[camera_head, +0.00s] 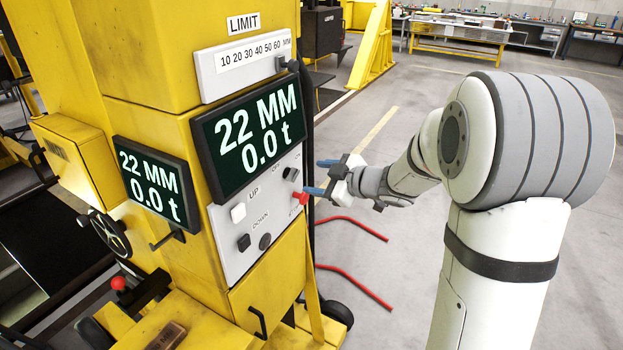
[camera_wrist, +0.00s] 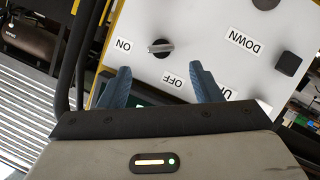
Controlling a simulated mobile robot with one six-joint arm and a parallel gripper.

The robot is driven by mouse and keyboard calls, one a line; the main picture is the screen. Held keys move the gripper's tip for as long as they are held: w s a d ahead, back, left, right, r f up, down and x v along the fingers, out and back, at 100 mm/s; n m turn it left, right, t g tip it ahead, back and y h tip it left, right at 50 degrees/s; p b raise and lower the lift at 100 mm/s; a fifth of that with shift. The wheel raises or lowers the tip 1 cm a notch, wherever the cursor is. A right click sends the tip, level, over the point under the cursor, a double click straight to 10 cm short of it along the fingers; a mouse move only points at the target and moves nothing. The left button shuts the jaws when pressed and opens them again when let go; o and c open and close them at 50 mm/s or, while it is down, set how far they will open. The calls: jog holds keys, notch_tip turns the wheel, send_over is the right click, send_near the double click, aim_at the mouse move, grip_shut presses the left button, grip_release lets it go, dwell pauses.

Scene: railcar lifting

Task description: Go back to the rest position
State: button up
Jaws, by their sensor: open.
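My gripper (camera_head: 313,177) is open in front of the lifting jack's grey control panel (camera_head: 225,258), with nothing between its blue fingers. In the wrist view the two fingertips (camera_wrist: 160,69) point at the panel, on either side below a rotary switch (camera_wrist: 160,47). The switch's handle lies toward the ON label; the OFF label is under it. Whether the fingertips touch the panel is not clear. The switch (camera_head: 291,174) also shows in the head view, close to the fingers. The large display (camera_head: 245,135) reads 22 MM and 0.0 t.
The yellow jack column (camera_head: 150,60) fills the left. The panel holds a white UP button (camera_head: 238,212), a black DOWN button (camera_head: 243,242) and a red knob (camera_head: 300,197). Red bent bars (camera_head: 352,280) stand low beside the jack. Open floor lies beyond my arm toward the workbenches (camera_head: 462,45).

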jog(key=s+d+r+m+t+h+b, duration=0.1)
jog(key=s+d+r+m+h+b, duration=0.15)
jog(key=s+d+m+h, duration=0.7)
jog(key=s+f+m+g+b, duration=0.1)
jog(key=s+f+m+g, duration=0.1)
jog(key=s, duration=0.8)
jog(key=s+a+f+m+g+b, duration=0.1)
jog(key=s+f+m+g, duration=0.2)
jog(key=s, duration=0.8)
notch_tip(320, 180, down, 3)
jog(key=g, duration=0.2)
jog(key=shift+s+a+r+m+g, duration=0.15)
jog(key=shift+s+a+m+g, duration=0.05)
jog(key=shift+m+g, duration=0.15)
